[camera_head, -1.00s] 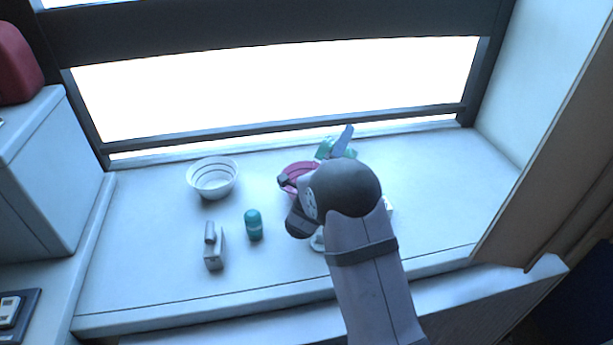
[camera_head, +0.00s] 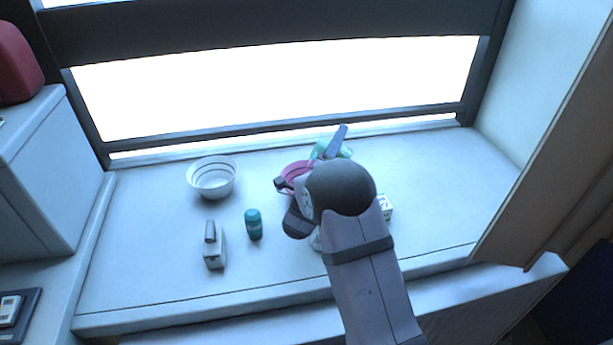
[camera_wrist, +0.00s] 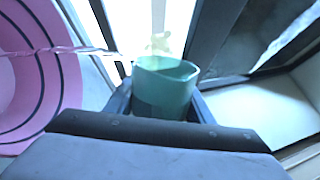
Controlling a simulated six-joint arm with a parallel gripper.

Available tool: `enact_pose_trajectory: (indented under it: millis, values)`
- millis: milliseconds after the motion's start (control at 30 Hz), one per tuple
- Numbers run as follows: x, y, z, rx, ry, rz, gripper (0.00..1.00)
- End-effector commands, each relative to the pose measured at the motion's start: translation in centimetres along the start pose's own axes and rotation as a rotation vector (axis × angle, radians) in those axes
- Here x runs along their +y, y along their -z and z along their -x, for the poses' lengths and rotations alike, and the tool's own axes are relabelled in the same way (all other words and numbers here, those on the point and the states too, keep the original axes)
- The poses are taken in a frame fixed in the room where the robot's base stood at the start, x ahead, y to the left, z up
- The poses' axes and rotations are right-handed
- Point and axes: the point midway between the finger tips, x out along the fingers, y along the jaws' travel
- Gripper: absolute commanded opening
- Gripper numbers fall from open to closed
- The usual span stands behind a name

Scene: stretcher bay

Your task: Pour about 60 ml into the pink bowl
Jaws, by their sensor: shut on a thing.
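The pink bowl (camera_head: 290,180) stands on the bench, partly hidden behind my arm. Its ringed inside fills the left of the wrist view (camera_wrist: 65,85). My gripper (camera_wrist: 160,105) is shut on a teal cup (camera_wrist: 168,85), whose open rim shows in the wrist view. The cup also shows in part beyond my wrist in the head view (camera_head: 319,149). A thin, clear stream (camera_wrist: 75,49) runs from near the cup's rim across to the pink bowl. The liquid level in the bowl cannot be made out.
A white bowl (camera_head: 213,180) stands at the left. A teal bottle (camera_head: 253,225) and a grey, handled object (camera_head: 214,250) stand in front of it. A small white box (camera_head: 386,208) is right of my arm. The right bench is clear; the window is behind.

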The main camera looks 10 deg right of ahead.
Motion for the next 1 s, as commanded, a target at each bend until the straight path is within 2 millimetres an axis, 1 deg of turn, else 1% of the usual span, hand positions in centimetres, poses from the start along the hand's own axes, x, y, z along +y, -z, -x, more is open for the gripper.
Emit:
enact_pose_trajectory:
  millis: [67,100,133,200,300,433,567,800,1000]
  values:
    - [-0.5,0.7,-0.1,0.013,0.003,-0.048,0.23]
    - [-0.9,1.3,-0.2,0.025,0.004,-0.099,0.23]
    - [0.1,1.5,0.0,0.032,0.003,-0.144,0.23]
    - [0.8,1.8,0.2,0.054,0.005,-0.246,0.23]
    - [-0.5,1.6,-0.1,0.084,0.006,-0.377,0.23]
    - [-0.6,1.6,-0.1,0.089,0.002,-0.394,0.23]
    - [-0.3,1.7,-0.1,0.095,0.003,-0.419,0.23]
    - [0.5,2.0,0.1,0.123,0.005,-0.544,0.23]
    - [0.6,2.3,0.1,0.137,0.005,-0.605,0.23]
